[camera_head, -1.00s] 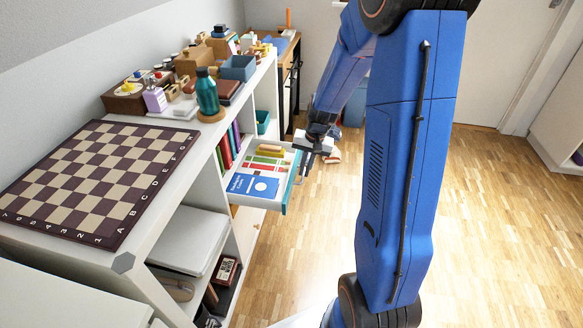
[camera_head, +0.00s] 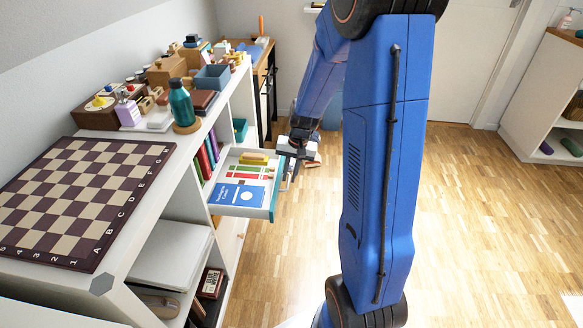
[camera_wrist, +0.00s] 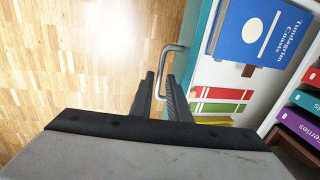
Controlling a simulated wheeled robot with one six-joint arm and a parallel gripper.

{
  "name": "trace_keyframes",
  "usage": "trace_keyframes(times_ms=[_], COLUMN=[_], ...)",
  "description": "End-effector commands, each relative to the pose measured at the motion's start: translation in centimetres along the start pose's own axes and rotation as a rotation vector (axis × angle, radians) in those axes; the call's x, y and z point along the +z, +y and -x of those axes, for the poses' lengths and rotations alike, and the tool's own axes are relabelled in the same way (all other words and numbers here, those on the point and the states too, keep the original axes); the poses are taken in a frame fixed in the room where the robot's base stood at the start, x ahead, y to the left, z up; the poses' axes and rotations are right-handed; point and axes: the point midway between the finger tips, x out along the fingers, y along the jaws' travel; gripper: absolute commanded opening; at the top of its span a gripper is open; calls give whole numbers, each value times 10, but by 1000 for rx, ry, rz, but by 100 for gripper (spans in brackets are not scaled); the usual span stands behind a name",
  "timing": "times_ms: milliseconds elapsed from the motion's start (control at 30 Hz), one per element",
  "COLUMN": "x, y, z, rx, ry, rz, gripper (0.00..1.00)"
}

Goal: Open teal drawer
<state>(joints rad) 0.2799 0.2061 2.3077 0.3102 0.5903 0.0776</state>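The teal-fronted drawer (camera_head: 273,202) stands pulled out of the white shelf unit, with its contents visible from above. Its teal front (camera_wrist: 205,40) runs along the handle side in the wrist view. A grey U-shaped handle (camera_wrist: 168,48) sticks out from that front. My gripper (camera_wrist: 160,78) is at the handle, with one finger on each side of its bar. The fingers stand apart, with small gaps visible beside the bar. In the head view my gripper (camera_head: 290,158) is just outside the drawer front, and its fingertips are too small to judge.
The drawer holds a blue book (camera_head: 236,195) and red, green and yellow items. The shelf top carries a chessboard (camera_head: 80,195), a teal bottle (camera_head: 181,103) and several boxes. Upright books (camera_head: 208,155) stand beside the drawer. The wooden floor (camera_head: 470,220) at right is clear.

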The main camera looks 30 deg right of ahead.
Motion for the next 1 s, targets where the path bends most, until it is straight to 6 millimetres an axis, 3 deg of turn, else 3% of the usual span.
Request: trace_keyframes(times_ms=[167, 700, 1000], x=[-1, -1, 0], y=[0, 0, 0], z=[17, 122, 164], rx=[-2, -2, 0], ry=[3, 5, 2], rz=[0, 0, 0], gripper=[15, 15, 15])
